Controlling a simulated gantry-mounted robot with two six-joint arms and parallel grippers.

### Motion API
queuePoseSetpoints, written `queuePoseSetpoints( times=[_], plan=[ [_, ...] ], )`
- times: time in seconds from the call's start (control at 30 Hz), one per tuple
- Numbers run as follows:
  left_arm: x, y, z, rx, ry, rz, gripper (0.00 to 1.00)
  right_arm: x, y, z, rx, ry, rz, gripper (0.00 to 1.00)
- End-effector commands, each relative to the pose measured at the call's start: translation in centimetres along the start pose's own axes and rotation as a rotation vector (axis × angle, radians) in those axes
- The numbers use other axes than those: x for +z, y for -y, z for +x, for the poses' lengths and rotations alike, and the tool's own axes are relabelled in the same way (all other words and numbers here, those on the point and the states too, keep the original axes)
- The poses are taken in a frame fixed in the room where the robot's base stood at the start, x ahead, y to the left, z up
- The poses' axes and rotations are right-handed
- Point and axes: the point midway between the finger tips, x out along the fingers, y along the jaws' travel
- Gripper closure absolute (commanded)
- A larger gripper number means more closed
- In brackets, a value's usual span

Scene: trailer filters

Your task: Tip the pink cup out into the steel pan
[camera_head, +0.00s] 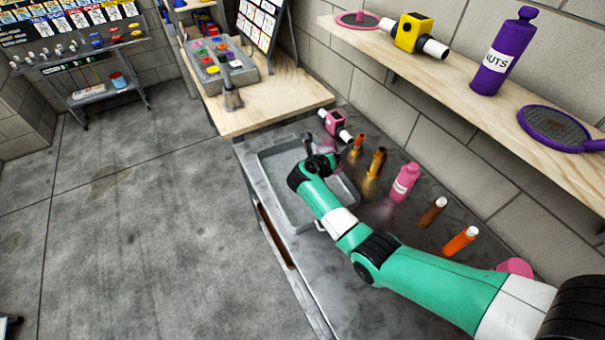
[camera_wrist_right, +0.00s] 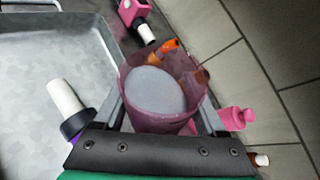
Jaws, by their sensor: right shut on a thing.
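The pink cup (camera_wrist_right: 160,95) is translucent and stands between the two fingers of my right gripper (camera_wrist_right: 163,118), which is shut on it. A pale grey round mass shows inside the cup, seen through its open mouth. In the head view, my right gripper (camera_head: 322,160) is at the far right part of the pan (camera_head: 268,185); my arm hides much of the cup and part of the pan. My left gripper is out of view.
A pink block with a white end (camera_head: 335,125), amber bottles (camera_head: 375,162), a pink bottle (camera_head: 405,182), a brown bottle (camera_head: 433,212) and an orange bottle (camera_head: 461,240) stand along the wall. A wooden shelf (camera_head: 450,85) overhangs them. A white-ended piece (camera_wrist_right: 68,102) lies left of my gripper.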

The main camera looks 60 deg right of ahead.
Motion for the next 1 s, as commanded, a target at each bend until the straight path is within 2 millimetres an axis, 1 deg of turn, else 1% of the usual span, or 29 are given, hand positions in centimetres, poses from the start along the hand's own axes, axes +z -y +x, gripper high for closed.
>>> queuePoseSetpoints(
  times=[1.0],
  plan=[
    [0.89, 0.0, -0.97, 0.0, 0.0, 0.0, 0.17, -0.04, 0.55, 0.74, -0.063, -0.045, -0.112, 0.94]
  ],
)
